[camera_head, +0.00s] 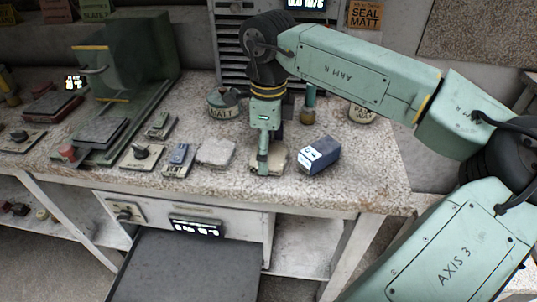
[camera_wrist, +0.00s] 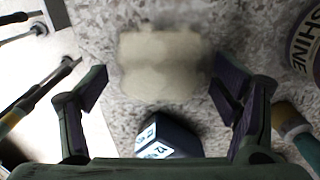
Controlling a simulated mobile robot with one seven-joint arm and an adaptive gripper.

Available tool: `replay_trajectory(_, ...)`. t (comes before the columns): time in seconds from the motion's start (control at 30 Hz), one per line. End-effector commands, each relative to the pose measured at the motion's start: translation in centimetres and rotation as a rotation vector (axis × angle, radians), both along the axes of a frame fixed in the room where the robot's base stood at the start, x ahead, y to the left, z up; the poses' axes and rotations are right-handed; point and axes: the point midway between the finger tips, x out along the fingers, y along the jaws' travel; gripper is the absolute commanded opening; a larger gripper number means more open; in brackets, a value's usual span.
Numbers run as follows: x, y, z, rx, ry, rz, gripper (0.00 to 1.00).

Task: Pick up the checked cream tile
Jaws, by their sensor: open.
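A cream tile (camera_head: 278,163) lies on the speckled bench top near its front edge. My gripper (camera_head: 263,160) points down directly over it and hides part of it. In the wrist view the pale cream tile (camera_wrist: 163,62) is blurred, with faint darker patches, and lies ahead of and between the two spread fingers. My gripper (camera_wrist: 160,85) is open there, with nothing held. Whether the fingers reach down beside the tile cannot be told. A second pale, speckled tile (camera_head: 215,152) lies just left of my gripper in the head view.
A dark blue box (camera_head: 322,156) stands close to the right of my gripper; it also shows in the wrist view (camera_wrist: 165,138). A small blue labelled block (camera_head: 179,158) and a knob plate (camera_head: 141,155) lie left. Tins (camera_head: 222,102) stand behind. The bench's right front is clear.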

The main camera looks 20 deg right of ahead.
Motion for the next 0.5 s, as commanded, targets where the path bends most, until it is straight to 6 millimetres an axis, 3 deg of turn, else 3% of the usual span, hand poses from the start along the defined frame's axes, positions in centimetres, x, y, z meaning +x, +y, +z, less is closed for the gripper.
replay_trajectory(0.33,-0.01,0.00,-1.12,0.000,0.000,-0.001,0.82)
replay_trajectory(0.5,-0.01,0.00,-1.10,0.000,0.000,0.000,0.71)
